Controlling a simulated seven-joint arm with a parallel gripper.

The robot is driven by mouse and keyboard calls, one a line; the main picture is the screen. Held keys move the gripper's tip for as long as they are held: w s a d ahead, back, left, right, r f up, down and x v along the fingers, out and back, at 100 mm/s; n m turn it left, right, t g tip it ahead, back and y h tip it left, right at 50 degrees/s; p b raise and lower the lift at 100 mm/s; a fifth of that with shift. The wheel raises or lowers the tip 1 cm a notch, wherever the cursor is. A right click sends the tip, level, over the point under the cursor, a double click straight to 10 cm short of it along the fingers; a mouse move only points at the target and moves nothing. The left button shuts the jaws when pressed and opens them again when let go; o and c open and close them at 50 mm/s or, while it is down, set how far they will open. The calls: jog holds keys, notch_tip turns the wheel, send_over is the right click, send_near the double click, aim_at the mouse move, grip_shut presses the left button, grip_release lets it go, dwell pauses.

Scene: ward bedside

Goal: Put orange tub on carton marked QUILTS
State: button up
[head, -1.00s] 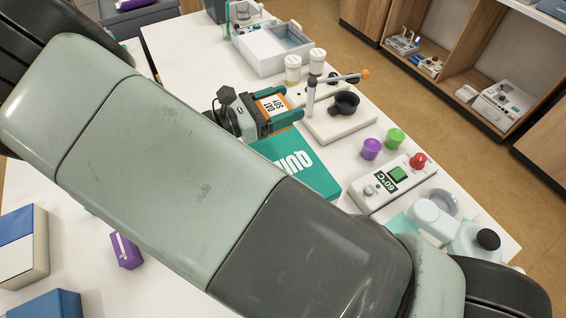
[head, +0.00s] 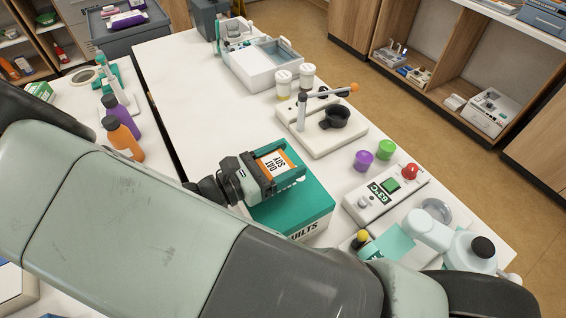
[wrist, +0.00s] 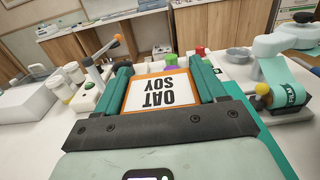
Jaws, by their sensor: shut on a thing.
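The orange tub (head: 273,164), with a white label reading OAT SOY, is between the two teal fingers of my gripper (head: 294,157), which is shut on it. In the wrist view the tub (wrist: 162,94) fills the space between the fingers, its label upside down. The green and white carton marked QUILTS (head: 308,209) lies below the gripper and tub in the head view. Part of its top is hidden by them. Its green top also shows at the right in the wrist view (wrist: 265,130). I cannot tell whether the tub touches the carton.
A film dispenser (head: 455,243) stands front right. The table's back left is clear.

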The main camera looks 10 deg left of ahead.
jog(key=shift+f, duration=0.5)
jog(key=o, duration=1.2)
jog(key=shift+f, duration=0.15)
jog(key=shift+c, duration=0.2)
jog(key=shift+r, duration=0.2)
jog(key=v, duration=1.2)
